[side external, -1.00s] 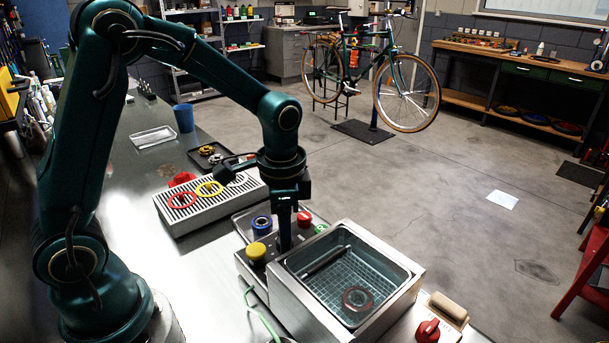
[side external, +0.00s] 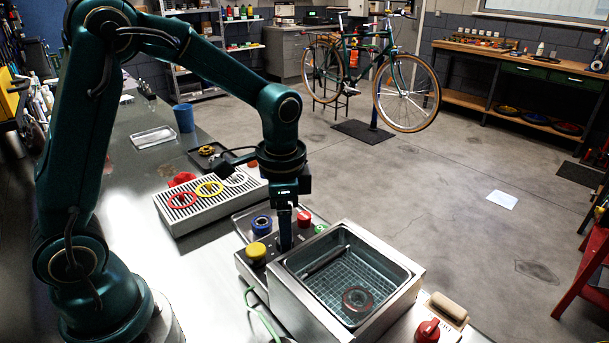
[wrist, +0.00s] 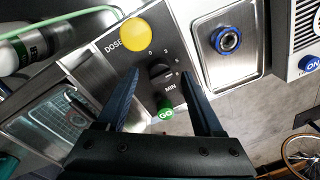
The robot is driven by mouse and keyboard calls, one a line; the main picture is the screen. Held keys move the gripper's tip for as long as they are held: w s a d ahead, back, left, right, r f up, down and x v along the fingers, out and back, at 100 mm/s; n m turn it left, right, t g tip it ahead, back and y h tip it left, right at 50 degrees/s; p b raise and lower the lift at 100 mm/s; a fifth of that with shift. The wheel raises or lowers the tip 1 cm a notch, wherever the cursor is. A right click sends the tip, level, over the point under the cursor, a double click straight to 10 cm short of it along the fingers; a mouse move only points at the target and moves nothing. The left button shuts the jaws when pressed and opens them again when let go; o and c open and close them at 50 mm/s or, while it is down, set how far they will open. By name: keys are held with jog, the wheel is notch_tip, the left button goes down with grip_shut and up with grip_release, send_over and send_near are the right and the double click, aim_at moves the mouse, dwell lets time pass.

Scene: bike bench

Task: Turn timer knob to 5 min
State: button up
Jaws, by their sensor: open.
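The timer knob (wrist: 160,71) is a small dark dial on the control panel (wrist: 183,88), with 0, 3 and 5 marks and MIN beside it. I cannot clearly read its pointer's setting. My gripper (wrist: 157,75) is open, pointing down, with its two fingers on either side of the knob in the wrist view. I cannot tell whether they touch it. In the side view my gripper (side external: 285,240) is over the panel and hides the knob. A yellow DOSE button (wrist: 136,34) and a green GO button (wrist: 166,113) flank the knob.
A steel basin (side external: 415,270) with a dark ring (side external: 357,299) inside stands close to the gripper. A blue ring-shaped part (wrist: 227,40) sits in a tray beside the panel. A slotted rack (side external: 215,207) with coloured rings is behind. A green hose (side external: 262,314) runs in front.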

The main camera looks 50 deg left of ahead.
jog(key=shift+s+d+r, duration=0.1)
jog(key=shift+d+r, duration=0.05)
jog(key=shift+r, duration=1.95)
jog(key=shift+r, duration=0.3)
jog(key=s+r+n+t, duration=0.2)
jog(key=s+n, duration=0.1)
jog(key=s, duration=0.2)
jog(key=s+d+r+n+t, duration=0.1)
jog(key=s+r+n+t, duration=0.1)
jog(key=s, duration=0.4)
jog(key=shift+d+r+n+t+h, duration=0.2)
jog(key=shift+n+t+h, duration=0.1)
jog(key=shift+n+t, duration=0.4)
jog(key=shift+s, duration=0.1)
jog(key=shift+c, duration=0.2)
